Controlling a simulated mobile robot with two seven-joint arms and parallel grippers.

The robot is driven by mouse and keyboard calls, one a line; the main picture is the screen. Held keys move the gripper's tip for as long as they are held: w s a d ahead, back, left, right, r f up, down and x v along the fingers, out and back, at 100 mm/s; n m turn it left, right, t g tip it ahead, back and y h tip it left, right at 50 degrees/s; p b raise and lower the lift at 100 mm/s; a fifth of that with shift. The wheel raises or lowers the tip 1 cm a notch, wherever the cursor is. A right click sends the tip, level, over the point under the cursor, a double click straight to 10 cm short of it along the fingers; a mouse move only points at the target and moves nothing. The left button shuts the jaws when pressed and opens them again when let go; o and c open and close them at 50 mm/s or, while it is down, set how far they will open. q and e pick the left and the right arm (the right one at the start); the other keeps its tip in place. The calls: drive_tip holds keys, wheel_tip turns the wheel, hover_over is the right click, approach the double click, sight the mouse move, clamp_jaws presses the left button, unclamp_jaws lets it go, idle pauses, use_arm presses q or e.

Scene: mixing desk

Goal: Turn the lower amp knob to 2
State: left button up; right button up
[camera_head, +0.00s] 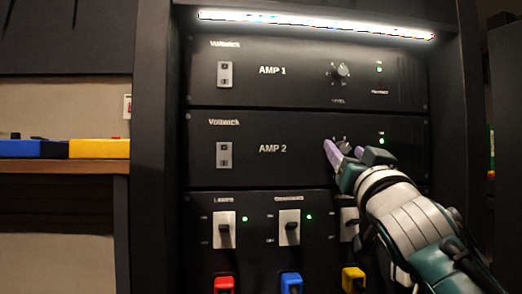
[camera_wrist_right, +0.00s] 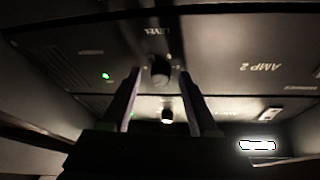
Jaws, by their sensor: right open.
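The AMP 2 panel (camera_head: 270,167) is the lower of two black amp panels in the rack. Its dark knob (camera_head: 340,140) sits right of centre, mostly hidden behind my right gripper (camera_head: 345,151) in the head view. In the right wrist view, which is upside down, the knob (camera_wrist_right: 160,70) shows between the two fingertips of my right gripper (camera_wrist_right: 160,76). The fingers are open, one to each side of the knob, with gaps visible. Contact cannot be told. The knob's pointer setting is not readable. My left gripper is not in view.
The AMP 1 panel (camera_head: 280,90) above has a similar knob (camera_head: 341,70). Each amp has a rocker switch and a green light. Below are switches (camera_head: 224,230) and red, blue and yellow plugs (camera_head: 223,285). A shelf (camera_head: 60,168) stands at left.

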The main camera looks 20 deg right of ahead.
drive_tip(key=shift+s+a, duration=0.1)
drive_tip(key=shift+c, duration=0.3)
drive_tip(key=shift+f, duration=0.1)
drive_tip(key=shift+c, duration=0.7)
clamp_jaws()
